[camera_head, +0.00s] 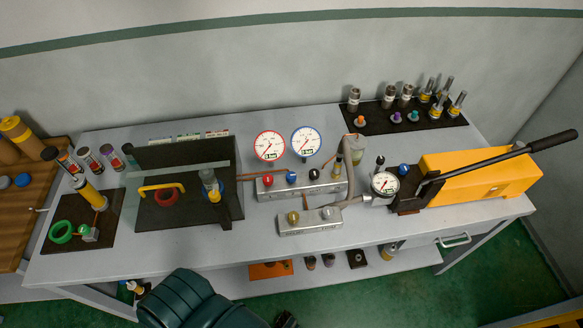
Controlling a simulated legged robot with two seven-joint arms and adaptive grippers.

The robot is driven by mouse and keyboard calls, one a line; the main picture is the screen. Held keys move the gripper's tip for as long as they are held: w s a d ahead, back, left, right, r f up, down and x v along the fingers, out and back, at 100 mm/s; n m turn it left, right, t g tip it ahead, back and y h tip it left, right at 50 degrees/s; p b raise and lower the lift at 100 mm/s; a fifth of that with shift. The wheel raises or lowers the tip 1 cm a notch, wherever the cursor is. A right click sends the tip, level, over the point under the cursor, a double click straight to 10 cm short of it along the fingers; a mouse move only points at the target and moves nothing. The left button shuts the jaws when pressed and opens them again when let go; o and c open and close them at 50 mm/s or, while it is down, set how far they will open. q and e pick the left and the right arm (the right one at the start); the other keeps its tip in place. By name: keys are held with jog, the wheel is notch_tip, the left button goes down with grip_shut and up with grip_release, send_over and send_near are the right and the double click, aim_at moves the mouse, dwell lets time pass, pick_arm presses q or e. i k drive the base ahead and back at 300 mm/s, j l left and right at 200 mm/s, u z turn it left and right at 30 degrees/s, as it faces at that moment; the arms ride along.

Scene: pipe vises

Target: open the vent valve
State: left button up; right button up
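I cannot tell from the picture which knob is the vent valve. A valve manifold (300,185) stands mid-bench with a red knob (267,181), a blue knob (291,176) and a black knob (314,174) on top. A lower block (310,221) in front of it carries a brass knob (293,217) and a grey knob (325,212). Two gauges, one red-rimmed (268,146) and one blue-rimmed (306,141), stand behind the manifold. Neither gripper can be made out, and nothing touches the knobs.
A yellow hand pump (482,174) with a long black lever, a gauge (385,184) and a blue knob (403,169) fills the bench's right. A clear-shielded fixture (180,190) stands left. Several fittings stand on a black mat (365,125). Bare bench lies in front.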

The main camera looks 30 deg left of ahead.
aim_at(315, 173)
jog(key=j+u, duration=0.1)
jog(key=u, duration=0.75)
jog(key=l+u, duration=0.6)
jog(key=k+l, duration=0.05)
jog(key=l, duration=0.05)
